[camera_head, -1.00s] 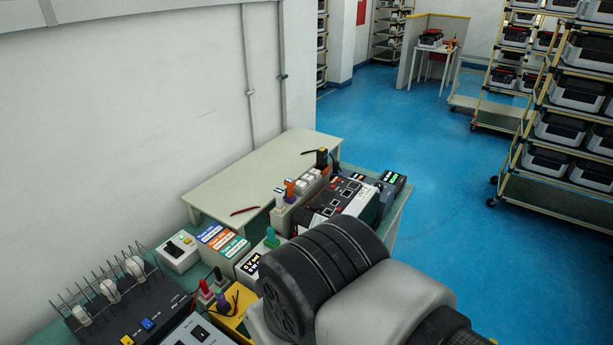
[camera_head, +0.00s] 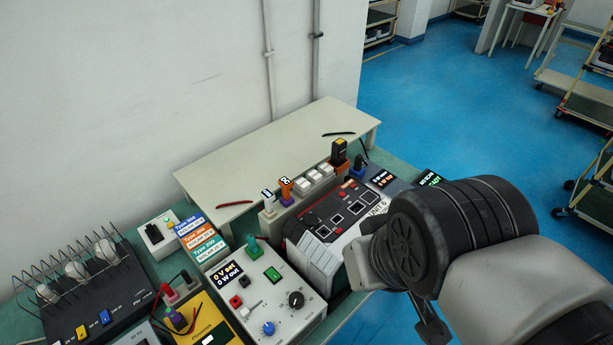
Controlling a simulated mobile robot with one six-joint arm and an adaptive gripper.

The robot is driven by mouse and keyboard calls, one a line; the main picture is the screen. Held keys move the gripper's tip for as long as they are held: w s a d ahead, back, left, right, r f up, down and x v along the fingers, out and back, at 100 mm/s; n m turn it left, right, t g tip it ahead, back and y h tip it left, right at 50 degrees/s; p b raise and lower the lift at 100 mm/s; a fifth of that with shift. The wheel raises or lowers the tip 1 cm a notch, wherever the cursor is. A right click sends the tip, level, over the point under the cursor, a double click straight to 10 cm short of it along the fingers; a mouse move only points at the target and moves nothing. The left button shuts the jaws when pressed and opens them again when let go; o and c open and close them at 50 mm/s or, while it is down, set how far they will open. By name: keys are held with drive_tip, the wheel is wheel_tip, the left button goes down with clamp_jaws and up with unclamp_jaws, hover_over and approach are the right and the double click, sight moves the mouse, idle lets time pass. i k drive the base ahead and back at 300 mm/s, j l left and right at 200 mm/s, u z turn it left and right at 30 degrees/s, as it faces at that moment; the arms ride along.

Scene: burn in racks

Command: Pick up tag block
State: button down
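A beige rack (camera_head: 300,201) stands on the bench in front of the raised shelf. It holds several small white blocks (camera_head: 314,178), an orange piece (camera_head: 286,190), a pale piece marked with a letter (camera_head: 268,202) and a black-and-yellow piece (camera_head: 339,153). I cannot tell for certain which one is the tag block. My arm crosses the lower right. A dark part at its lower end (camera_head: 430,322) may belong to my gripper, but the fingertips are not clear, nor whether anything is held.
A red-and-black tester (camera_head: 335,215), a grey power supply (camera_head: 262,290), type cards (camera_head: 198,238) and a black wired unit (camera_head: 90,295) crowd the bench. Blue floor lies open beyond.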

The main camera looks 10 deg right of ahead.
sight(301, 184)
drive_tip(key=i+l, duration=0.15)
drive_tip(key=l, duration=0.15)
drive_tip(key=i+l, duration=0.15)
drive_tip(key=l, duration=0.15)
drive_tip(key=i+l+u, duration=0.15)
drive_tip(key=l+u, duration=0.2)
drive_tip(key=i+l+u, duration=0.1)
drive_tip(key=l+u, duration=0.75)
drive_tip(key=u, duration=1.05)
